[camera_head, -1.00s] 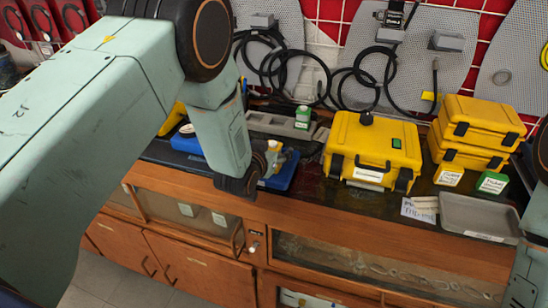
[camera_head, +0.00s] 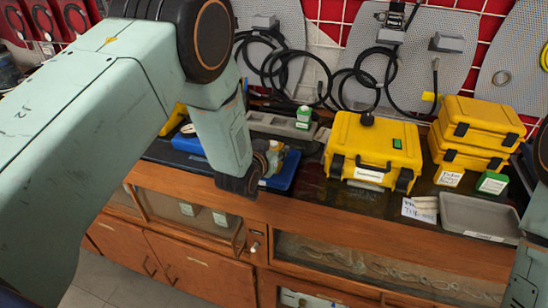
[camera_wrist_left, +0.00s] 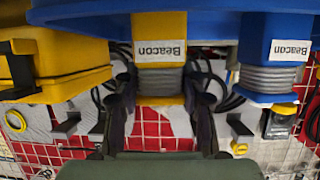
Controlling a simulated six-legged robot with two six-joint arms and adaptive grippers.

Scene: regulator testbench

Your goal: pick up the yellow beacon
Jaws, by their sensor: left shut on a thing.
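The yellow beacon (camera_wrist_left: 160,52) has a white "Beacon" label and a grey ribbed section, and it appears upside down in the left wrist view. My left gripper (camera_wrist_left: 160,88) has a dark finger on each side of its ribbed part and is shut on it. In the head view my left gripper (camera_head: 262,165) is at the blue tray (camera_head: 282,183), and its wrist hides most of the beacon. A blue beacon (camera_wrist_left: 269,55) with the same label stands to the right in the wrist view. My right gripper is out of view.
A yellow case (camera_head: 372,148) stands right of the tray. Stacked yellow cases (camera_head: 478,128) and a grey tray (camera_head: 478,216) are farther right on the wooden cabinet (camera_head: 340,225). Black cables (camera_head: 385,80) hang on the wall panels behind.

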